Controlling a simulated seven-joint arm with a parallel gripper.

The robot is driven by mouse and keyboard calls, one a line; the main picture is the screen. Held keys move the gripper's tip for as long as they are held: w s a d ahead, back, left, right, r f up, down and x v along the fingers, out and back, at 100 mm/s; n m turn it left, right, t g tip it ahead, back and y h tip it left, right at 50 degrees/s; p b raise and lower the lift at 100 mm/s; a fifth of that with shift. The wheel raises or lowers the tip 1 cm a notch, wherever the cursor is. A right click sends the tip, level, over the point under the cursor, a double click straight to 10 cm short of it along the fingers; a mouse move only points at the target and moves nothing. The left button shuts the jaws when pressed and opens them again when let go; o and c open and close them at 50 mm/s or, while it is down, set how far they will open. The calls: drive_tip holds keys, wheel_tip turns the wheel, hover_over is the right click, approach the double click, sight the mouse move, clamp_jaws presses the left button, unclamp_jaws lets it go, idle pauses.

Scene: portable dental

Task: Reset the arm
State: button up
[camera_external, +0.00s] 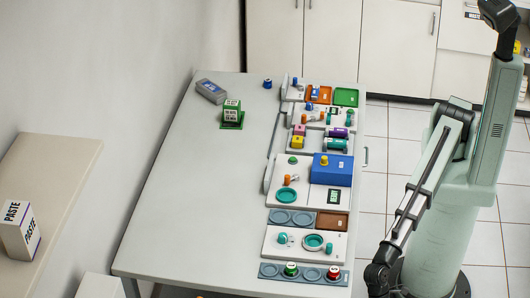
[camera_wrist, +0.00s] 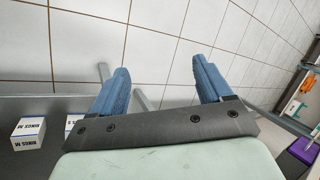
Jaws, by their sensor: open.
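In the wrist view, my gripper (camera_wrist: 163,82) shows as two blue fingers on a dark bar. The fingers are spread wide apart, with nothing held between them. Pale floor tiles lie behind them. In the external view, my arm stands at the right of the table (camera_external: 190,165), clear of the objects on it. I cannot make out the fingers there.
Dental trays and modules line the table's right side, including a blue box (camera_external: 331,168) and a cup rack (camera_external: 270,271). A green block (camera_external: 231,110) and grey case (camera_external: 211,91) sit at the back left. A paste box (camera_external: 18,230) stands on the left shelf.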

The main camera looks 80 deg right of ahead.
drive_tip(key=d+f+m+g+h, duration=0.1)
drive_tip(key=d+f, duration=0.5)
drive_tip(key=d, duration=1.5)
drive_tip(key=d+f+m+g+h, duration=0.1)
drive_tip(key=d+f, duration=0.5)
drive_tip(key=d, duration=1.6)
drive_tip(key=d+f+m+g+h, duration=0.1)
drive_tip(key=d+f, duration=0.5)
drive_tip(key=d, duration=1.6)
drive_tip(key=m+h, duration=0.1)
drive_tip(key=m, duration=0.1)
drive_tip(key=shift+m+g+h, duration=0.3)
